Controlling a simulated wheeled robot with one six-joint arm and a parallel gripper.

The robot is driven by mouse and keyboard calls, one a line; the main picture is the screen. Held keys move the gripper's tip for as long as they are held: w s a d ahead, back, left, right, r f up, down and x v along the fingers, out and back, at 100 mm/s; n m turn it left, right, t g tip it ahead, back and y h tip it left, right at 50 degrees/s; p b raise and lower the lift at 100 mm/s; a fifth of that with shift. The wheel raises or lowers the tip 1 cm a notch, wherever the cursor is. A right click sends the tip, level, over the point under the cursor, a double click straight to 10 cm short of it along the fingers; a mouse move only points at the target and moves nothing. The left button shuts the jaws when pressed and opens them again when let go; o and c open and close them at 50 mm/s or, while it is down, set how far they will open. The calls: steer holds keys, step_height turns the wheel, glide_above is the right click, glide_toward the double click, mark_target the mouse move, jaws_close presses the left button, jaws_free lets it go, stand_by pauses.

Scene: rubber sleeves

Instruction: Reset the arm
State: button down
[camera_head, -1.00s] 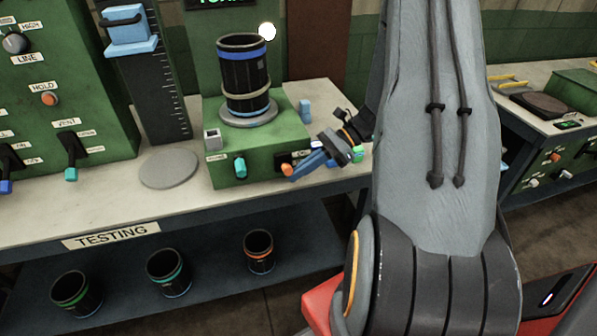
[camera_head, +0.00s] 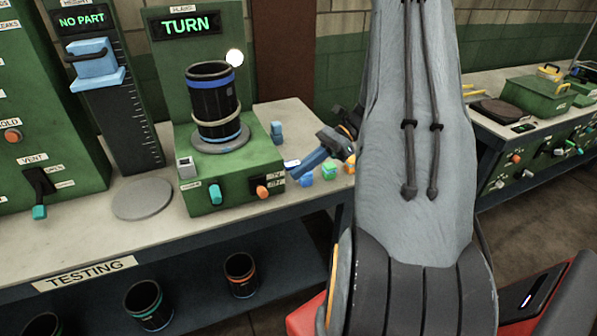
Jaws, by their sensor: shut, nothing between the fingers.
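My gripper (camera_head: 299,172) shows in the head view just right of the green turning fixture (camera_head: 232,165) on the testing bench. It is shut and empty, with its blue fingers pointing left and down. A gap shows between it and the orange knob (camera_head: 262,191) on the fixture's front. My grey arm fills the right middle of the view and hides part of the bench behind it. A black sleeve (camera_head: 212,105) with a blue top band and a pale lower band stands upright on the fixture's round plate.
The display (camera_head: 187,26) behind the sleeve reads TURN. A height gauge (camera_head: 94,70) reading NO PART stands to the left. Small coloured blocks (camera_head: 329,172) lie near my gripper. Several sleeves (camera_head: 241,275) stand on the lower shelf. Another bench (camera_head: 485,150) is at right.

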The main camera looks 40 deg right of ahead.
stand_by(0.3)
steer(key=s+a+n+h+b, duration=0.3)
steer(key=a+n+h, duration=0.3)
steer(key=a+n, duration=0.4)
steer(key=s+a+n+h+b, duration=0.3)
steer(key=s+a+n+h, duration=0.2)
steer(key=a+n, duration=0.5)
steer(key=shift+n+h+b, duration=0.4)
steer(key=shift+n+h, duration=0.2)
steer(key=shift+n, duration=0.2)
